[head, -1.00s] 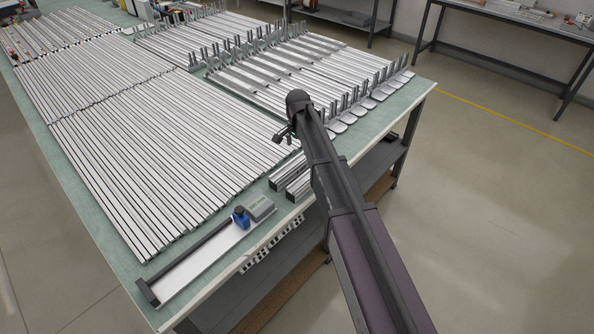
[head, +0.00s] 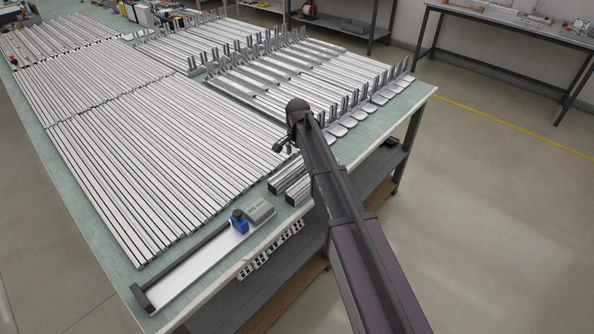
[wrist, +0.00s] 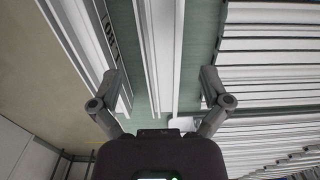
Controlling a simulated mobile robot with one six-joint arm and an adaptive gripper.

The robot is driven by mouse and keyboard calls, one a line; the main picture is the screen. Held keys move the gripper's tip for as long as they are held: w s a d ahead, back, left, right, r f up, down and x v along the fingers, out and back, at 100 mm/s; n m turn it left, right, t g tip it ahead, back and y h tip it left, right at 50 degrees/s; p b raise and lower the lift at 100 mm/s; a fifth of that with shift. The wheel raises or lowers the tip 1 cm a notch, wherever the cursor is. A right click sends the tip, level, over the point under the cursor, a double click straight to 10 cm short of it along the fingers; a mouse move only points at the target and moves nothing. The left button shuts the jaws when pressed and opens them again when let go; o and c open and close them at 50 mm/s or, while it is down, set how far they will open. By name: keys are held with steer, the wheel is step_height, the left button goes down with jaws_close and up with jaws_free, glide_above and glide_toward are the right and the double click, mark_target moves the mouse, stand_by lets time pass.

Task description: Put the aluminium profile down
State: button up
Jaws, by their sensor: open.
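My gripper (head: 284,147) is low over the near right part of the green table, at the end of my dark arm. In the wrist view its two fingers (wrist: 161,82) are spread wide apart. A silver aluminium profile (wrist: 160,45) lies lengthwise between them on the green top, with a gap to each finger. A second profile (wrist: 82,35) lies to its left, close to the left finger. In the head view two profiles with dark square ends, a rear one (head: 283,178) and a front one (head: 299,188), lie side by side near the table edge, partly hidden by my arm.
Long rows of profiles (head: 150,150) cover the table's left. Profiles with upright brackets (head: 300,75) fill the back right. A measuring rail (head: 185,270) with a blue slider (head: 239,221) and a grey display (head: 259,212) lies in front.

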mark_target(297, 164)
steer(key=shift+a+f+b, duration=0.15)
steer(key=shift+f+b, duration=2.05)
steer(key=shift+f, duration=0.2)
jaws_close()
